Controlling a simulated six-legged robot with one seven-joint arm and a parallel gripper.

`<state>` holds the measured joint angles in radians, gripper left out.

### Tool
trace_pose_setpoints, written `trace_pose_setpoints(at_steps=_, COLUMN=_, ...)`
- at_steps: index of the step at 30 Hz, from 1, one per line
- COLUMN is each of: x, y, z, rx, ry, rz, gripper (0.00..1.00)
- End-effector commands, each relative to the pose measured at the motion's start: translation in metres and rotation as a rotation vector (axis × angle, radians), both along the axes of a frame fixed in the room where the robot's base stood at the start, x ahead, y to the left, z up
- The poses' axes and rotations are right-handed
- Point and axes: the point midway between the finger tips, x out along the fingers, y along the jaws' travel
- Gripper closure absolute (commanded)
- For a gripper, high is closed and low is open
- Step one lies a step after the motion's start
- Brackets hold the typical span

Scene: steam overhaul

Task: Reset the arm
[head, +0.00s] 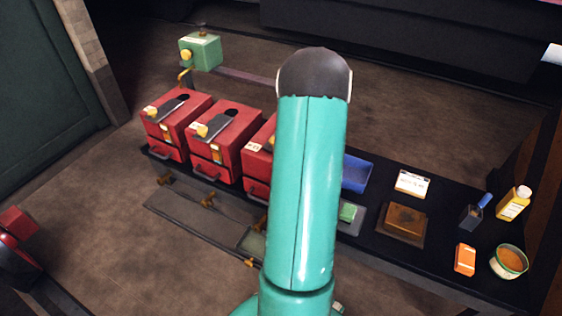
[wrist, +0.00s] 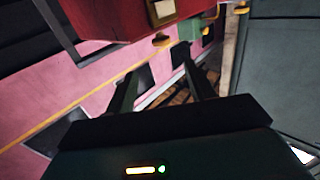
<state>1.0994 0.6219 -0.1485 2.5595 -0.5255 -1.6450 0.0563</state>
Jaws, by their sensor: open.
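My teal arm rises through the middle of the head view and hides part of the bench behind it. My gripper is not visible in the head view. In the wrist view, my gripper (wrist: 158,85) shows two dark fingers spread apart with nothing between them. Beyond the fingers are a pink surface (wrist: 60,95) with a yellow line and part of a red body (wrist: 110,15) at the top.
A black bench (head: 378,245) holds red boxes (head: 225,135), a blue tray (head: 355,173), a brown block (head: 405,221), an orange box (head: 465,259), a bowl (head: 508,262) and a yellow bottle (head: 513,204). A green box (head: 203,52) stands behind. Floor at left is mostly clear.

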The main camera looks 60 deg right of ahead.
Motion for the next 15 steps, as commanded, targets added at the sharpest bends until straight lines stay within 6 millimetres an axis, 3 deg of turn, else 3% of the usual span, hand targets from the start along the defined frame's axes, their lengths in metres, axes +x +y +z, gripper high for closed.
trace_pose_setpoints(at_steps=10, x=0.001, y=0.0, z=0.001, rx=0.0, ry=0.001, rz=0.002, gripper=0.46)
trace_pose_setpoints(at_steps=15, x=0.027, y=0.004, z=0.011, rx=0.008, ry=0.058, rz=0.034, gripper=0.46)
